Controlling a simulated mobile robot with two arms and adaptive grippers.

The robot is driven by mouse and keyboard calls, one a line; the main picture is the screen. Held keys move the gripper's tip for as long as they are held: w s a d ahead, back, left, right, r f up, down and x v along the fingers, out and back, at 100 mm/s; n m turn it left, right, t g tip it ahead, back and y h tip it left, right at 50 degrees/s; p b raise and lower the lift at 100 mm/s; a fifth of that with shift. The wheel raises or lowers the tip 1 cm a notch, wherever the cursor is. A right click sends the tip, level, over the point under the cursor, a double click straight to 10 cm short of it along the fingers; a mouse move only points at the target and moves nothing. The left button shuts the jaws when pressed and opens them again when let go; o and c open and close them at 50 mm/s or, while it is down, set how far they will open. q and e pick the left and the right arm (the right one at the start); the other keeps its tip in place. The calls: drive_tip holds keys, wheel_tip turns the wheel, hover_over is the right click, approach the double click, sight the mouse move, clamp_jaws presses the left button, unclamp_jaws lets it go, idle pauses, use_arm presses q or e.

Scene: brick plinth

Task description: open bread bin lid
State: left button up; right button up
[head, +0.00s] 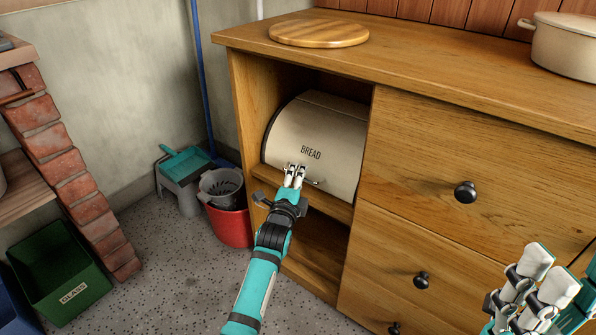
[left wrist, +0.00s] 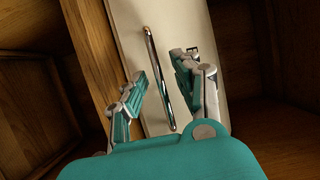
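The cream bread bin (head: 318,140), marked BREAD, stands in the open niche of the wooden cabinet. Its curved lid is down and covers the front. My left gripper (head: 296,171) is at the lower front of the lid. In the left wrist view the lid's thin metal handle bar (left wrist: 150,45) runs between the parted fingers of my left gripper (left wrist: 158,64). I see no clear contact with the bar. In the head view the gripper hides much of the handle. My right gripper (head: 546,275) is at the lower right, away from the bin; its finger gap is unclear.
The niche's side walls and shelf edge (head: 335,207) lie close around the bin. Drawers with black knobs (head: 466,191) are to the right. A round board (head: 319,33) and a pot (head: 566,47) stand on top. A red bucket (head: 231,228) and a green crate (head: 60,275) are on the floor.

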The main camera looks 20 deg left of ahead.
use_arm(q)
drive_tip(key=shift+w, duration=0.2)
clamp_jaws()
idle(0.5)
